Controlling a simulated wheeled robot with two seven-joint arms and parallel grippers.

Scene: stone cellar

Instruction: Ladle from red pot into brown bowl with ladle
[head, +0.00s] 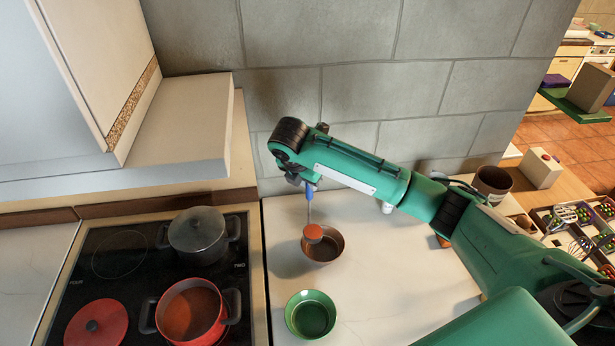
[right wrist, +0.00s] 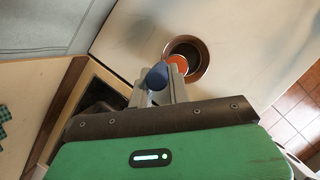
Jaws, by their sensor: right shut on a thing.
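The red pot (head: 190,312) stands open on the black cooktop with reddish-brown liquid in it. The brown bowl (head: 333,247) is on the pale counter to the right of the cooktop. My right gripper (head: 309,184) is shut on the blue handle of the ladle (head: 313,232). The ladle hangs down, and its head, showing orange-red, is over the left part of the brown bowl. The right wrist view shows the gripper (right wrist: 172,88), the blue handle end and the brown bowl (right wrist: 201,58) beyond. I cannot tell whether the ladle touches the bowl. My left gripper is out of view.
A green bowl (head: 311,314) stands in front of the brown bowl. A grey lidded pot (head: 198,235) and a red lid (head: 97,323) are on the cooktop. A pale cabinet (head: 85,75) overhangs at left. A utensil tray (head: 575,225) is at far right.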

